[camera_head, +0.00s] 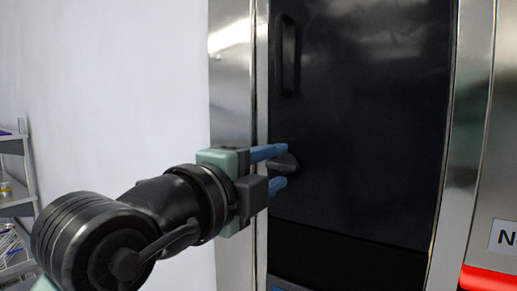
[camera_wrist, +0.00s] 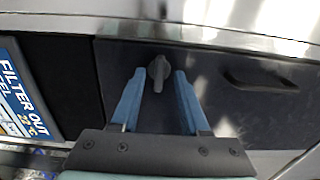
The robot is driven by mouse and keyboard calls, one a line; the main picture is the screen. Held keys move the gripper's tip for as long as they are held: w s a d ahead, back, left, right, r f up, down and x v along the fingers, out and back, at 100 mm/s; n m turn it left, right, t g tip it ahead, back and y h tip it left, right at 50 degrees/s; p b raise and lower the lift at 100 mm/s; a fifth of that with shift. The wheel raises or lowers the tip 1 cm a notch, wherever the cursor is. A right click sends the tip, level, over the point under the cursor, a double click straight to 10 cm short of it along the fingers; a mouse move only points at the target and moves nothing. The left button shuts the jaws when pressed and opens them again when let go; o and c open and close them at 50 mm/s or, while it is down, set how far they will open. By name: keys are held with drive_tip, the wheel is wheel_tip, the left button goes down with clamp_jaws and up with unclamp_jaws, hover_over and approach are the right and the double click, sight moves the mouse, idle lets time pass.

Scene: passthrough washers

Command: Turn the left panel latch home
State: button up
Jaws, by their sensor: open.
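The panel latch is a dark grey knob (camera_head: 286,162) at the left edge of a black panel (camera_head: 365,110). In the wrist view the latch (camera_wrist: 158,72) is a grey knob with a narrow grip, between and just past my fingertips. My gripper (camera_head: 279,168) is open, with one blue finger above the latch and one below it. In the wrist view the two blue fingers of my gripper (camera_wrist: 158,78) stand apart on either side of the knob. I cannot tell whether either finger touches it.
A dark bar handle (camera_head: 287,55) is above the latch and shows at right in the wrist view (camera_wrist: 260,82). A steel frame (camera_head: 232,80) borders the panel. A filter label (camera_wrist: 25,95) is at the wrist view's left. Shelves (camera_head: 15,200) stand far left.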

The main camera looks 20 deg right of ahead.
drive_tip(key=shift+w+d, duration=0.35)
drive_tip(key=shift+d, duration=0.05)
drive_tip(key=shift+f, duration=0.1)
drive_tip(key=shift+c, duration=0.3)
clamp_jaws()
